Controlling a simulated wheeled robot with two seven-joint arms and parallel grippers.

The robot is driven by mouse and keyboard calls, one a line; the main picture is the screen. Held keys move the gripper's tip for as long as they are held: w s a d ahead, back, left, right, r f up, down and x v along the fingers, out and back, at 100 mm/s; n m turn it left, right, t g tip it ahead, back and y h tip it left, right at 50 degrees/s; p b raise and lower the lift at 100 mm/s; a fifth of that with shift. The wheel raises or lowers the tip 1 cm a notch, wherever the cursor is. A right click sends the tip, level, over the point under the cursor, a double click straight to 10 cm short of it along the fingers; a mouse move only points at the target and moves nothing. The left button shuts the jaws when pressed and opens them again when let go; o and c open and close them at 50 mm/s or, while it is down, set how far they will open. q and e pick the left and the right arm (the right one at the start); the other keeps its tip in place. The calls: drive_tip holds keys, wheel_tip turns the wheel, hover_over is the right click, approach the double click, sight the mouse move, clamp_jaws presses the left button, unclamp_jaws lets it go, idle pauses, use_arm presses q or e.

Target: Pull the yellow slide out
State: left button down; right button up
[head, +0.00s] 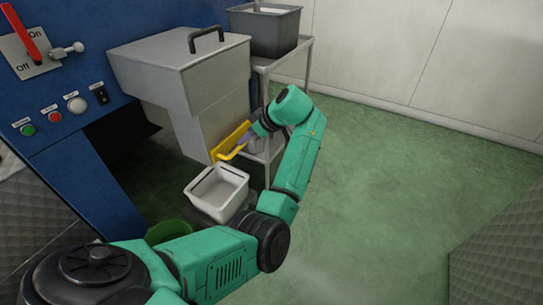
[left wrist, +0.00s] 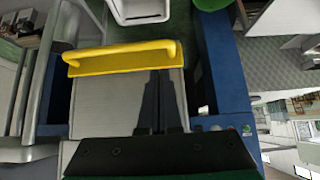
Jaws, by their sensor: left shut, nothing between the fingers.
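The yellow slide (head: 229,146) is a flat plate with a bar handle at the lower front of the grey metal hopper (head: 165,60). In the left wrist view, the slide (left wrist: 115,60) crosses the picture from left to middle, its handle bar along the top. My left gripper (head: 244,140) is close beside the slide. Its two dark fingers (left wrist: 160,73) are shut together, empty, with the tips at the slide's lower edge in the left wrist view. I cannot tell whether they touch it. My right gripper is not in view.
A white tub (head: 234,190) stands below the slide. A metal stand (head: 288,55) with a grey bin (head: 264,30) is behind my left arm. A blue panel (head: 70,85) with a red lever (head: 24,35) and buttons is at left. Green floor (head: 390,190) is clear at right.

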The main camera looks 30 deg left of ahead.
sight(231, 154)
use_arm(q)
drive_tip(key=b+x, duration=0.1)
drive_tip(key=x, duration=0.8)
drive_tip(key=shift+a+f, duration=0.3)
drive_tip(key=shift+a, duration=0.05)
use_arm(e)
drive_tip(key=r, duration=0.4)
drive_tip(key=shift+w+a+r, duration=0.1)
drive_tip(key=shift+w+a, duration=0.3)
